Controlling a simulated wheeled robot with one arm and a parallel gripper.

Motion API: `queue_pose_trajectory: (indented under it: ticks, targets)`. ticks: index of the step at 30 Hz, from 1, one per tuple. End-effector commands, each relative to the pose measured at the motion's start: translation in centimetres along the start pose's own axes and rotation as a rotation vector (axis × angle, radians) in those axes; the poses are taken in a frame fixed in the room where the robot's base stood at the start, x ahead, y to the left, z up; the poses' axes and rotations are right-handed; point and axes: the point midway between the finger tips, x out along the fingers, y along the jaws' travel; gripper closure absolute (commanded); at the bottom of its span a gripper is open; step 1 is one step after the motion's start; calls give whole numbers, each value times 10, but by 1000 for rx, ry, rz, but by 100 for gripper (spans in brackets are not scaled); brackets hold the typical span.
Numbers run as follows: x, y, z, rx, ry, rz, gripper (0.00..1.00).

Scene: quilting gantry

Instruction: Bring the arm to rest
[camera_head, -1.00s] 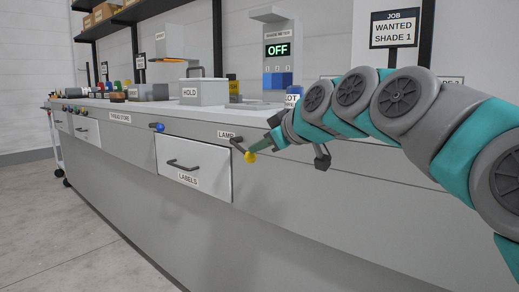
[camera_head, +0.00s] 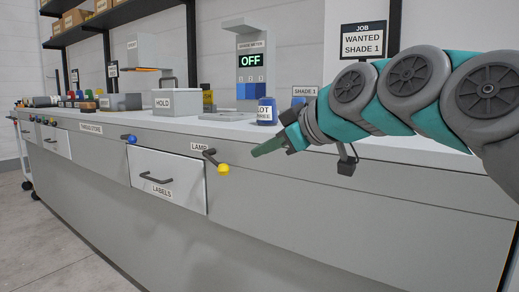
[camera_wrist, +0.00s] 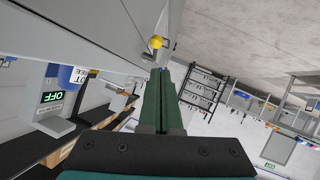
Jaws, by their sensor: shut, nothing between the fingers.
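My gripper (camera_head: 262,149) is shut and empty, at the end of my teal and grey arm. In the head view it points left in front of the counter, right of the lamp lever (camera_head: 211,157), with a visible gap. The lever slants down to the right and ends in a yellow knob (camera_head: 222,169). In the wrist view the dark green fingers (camera_wrist: 163,76) are together, and the yellow knob (camera_wrist: 156,42) shows just beyond their tips.
The LABELS drawer (camera_head: 180,192) is slightly out. A blue-knobbed lever (camera_head: 130,138) is farther left. The floor at left is clear.

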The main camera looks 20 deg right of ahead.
Motion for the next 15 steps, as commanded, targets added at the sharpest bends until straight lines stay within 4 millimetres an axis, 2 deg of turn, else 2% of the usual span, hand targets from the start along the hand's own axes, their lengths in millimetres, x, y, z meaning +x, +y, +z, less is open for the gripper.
queue_pose_trajectory:
  ticks: [5,8,11,14,15]
  targets:
    - [0,-1,0,0,-2,-2,100]
    - [5,-12,3,9,-32,-22,100]
    - [16,-40,16,40,-114,-68,100]
    - [27,-83,44,98,-256,-127,100]
    - [30,-102,60,127,-326,-147,100]
